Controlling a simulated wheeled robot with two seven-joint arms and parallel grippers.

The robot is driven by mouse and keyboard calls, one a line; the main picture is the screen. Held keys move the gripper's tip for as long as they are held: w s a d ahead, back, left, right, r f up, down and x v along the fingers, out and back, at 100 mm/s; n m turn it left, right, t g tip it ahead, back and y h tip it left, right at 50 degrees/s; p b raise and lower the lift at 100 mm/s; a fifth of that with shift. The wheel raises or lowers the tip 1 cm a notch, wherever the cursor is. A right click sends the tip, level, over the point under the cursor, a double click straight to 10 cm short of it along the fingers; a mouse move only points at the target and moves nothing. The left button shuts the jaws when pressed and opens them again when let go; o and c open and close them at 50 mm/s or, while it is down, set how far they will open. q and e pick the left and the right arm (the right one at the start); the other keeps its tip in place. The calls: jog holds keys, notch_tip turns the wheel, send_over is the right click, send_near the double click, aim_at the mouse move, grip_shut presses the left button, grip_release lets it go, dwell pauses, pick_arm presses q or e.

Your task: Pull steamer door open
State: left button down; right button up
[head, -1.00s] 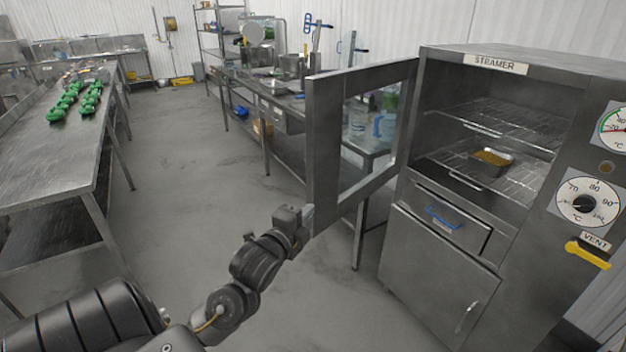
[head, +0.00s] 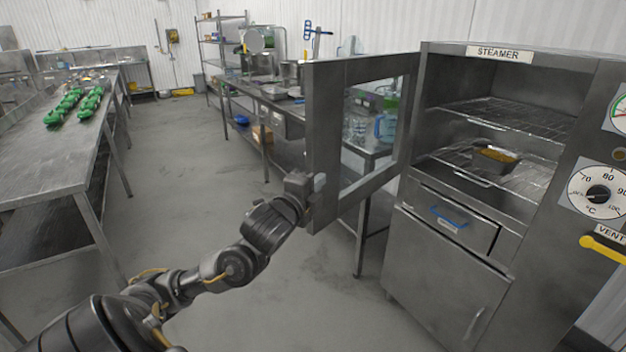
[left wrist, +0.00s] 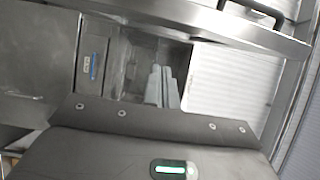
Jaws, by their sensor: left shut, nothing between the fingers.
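The steamer (head: 400,220) stands at the right in the head view. Its windowed door (head: 325,130) stands wide open, swung out to the left, and the shelves inside show. My left gripper (head: 317,187) is at the door's lower outer edge. Whether it touches the door cannot be told. In the left wrist view the left gripper's fingers (left wrist: 164,88) are together with nothing between them. A metal door frame bar (left wrist: 200,25) with a dark handle (left wrist: 255,10) crosses the top of that view. My right gripper is not in view.
A metal pan with yellow-brown food (head: 494,158) sits on the steamer's lower rack. A drawer with a blue handle (head: 447,218) is below. A long table (head: 60,165) with green items stands at left. A cluttered worktable is behind the door. The floor between is clear.

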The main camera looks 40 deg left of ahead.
aim_at(313, 170)
pick_arm(q)
jog(key=w+a+p, duration=0.3)
jog(key=a, duration=0.1)
jog(key=shift+w+r, duration=0.25)
jog(key=shift+w, duration=0.1)
jog(key=shift+a, duration=0.25)
jog(key=shift+a+f, duration=0.1)
jog(key=shift+f, duration=0.05)
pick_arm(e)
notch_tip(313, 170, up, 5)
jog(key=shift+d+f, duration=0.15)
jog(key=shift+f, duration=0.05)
